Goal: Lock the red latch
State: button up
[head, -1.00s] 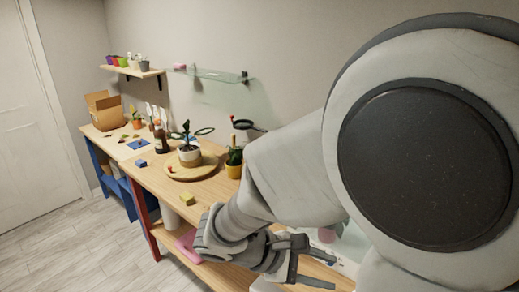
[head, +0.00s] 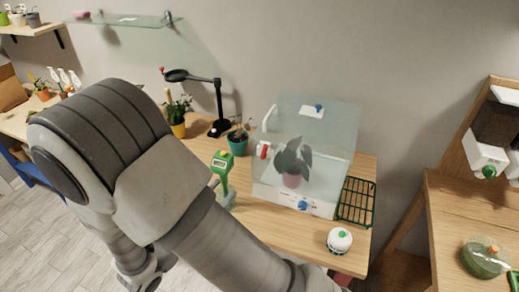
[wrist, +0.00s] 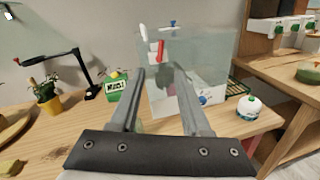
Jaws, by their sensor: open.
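The red latch (head: 264,150) is a small upright piece on the left front edge of a clear-walled cabinet (head: 326,128) with a white base. Beside it is a white handle (head: 269,118). In the wrist view the latch (wrist: 161,50) shows beyond my gripper (wrist: 159,72), above and between the fingertips. My gripper is open, with nothing between its fingers, and apart from the latch. The fingers hide part of the cabinet front in the wrist view. In the head view I cannot make out the fingertips.
A potted plant (head: 292,179) stands inside the cabinet. A white round timer-like object (head: 339,240) and a green rack (head: 356,201) are to the right.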

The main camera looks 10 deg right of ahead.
aim_at(264, 149)
jog(key=p+x, duration=0.3)
jog(key=x, duration=1.4)
jog(key=shift+s+d+f, duration=0.1)
jog(key=shift+d, duration=0.05)
grip_shut()
